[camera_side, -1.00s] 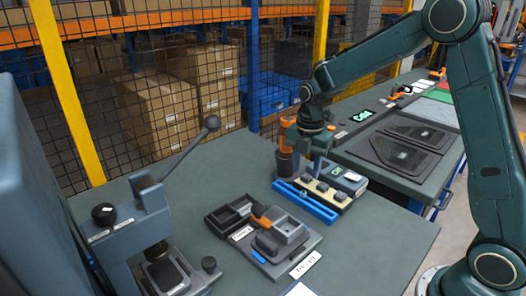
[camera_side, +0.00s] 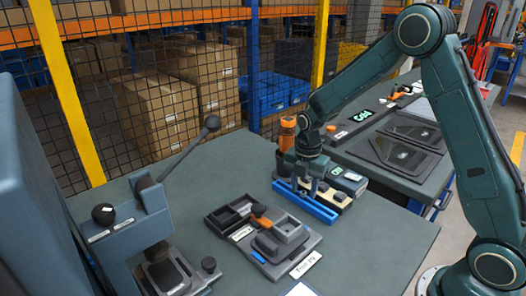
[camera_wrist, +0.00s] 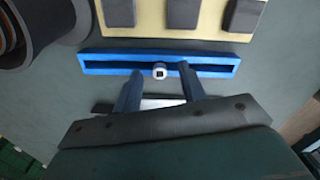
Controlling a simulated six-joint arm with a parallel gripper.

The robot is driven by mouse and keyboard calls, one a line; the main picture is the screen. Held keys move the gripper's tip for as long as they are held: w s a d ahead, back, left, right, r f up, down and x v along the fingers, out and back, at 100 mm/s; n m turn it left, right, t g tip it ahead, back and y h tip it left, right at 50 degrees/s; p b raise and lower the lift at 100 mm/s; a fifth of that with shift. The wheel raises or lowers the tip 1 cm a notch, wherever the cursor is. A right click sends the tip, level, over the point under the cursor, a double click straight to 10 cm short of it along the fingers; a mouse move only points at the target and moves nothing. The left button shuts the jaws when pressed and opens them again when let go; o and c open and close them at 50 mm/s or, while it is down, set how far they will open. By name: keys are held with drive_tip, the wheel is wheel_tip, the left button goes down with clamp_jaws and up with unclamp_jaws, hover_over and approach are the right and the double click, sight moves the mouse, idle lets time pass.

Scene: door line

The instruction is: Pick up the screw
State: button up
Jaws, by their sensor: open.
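The screw (camera_wrist: 160,70) shows in the wrist view as a small pale head with a dark square socket. It sits at the middle of a slotted blue rail (camera_wrist: 105,62), which also shows in the side view (camera_side: 318,212). My gripper (camera_wrist: 162,82) is open in the wrist view, with one finger on each side of the screw's line and the screw between and just beyond the tips. I cannot tell whether the fingers are level with the screw. In the side view my gripper (camera_side: 302,190) is over the rail and hides the screw.
A cream block with dark pads (camera_wrist: 215,18) lies just behind the rail. A dark round cup (camera_wrist: 60,18) stands to its left, with an orange-topped item in the side view (camera_side: 288,122). A grey parts tray (camera_side: 285,262) and a lever press (camera_side: 150,215) stand to the left.

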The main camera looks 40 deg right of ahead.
drive_tip(key=shift+f, duration=0.35)
clamp_jaws()
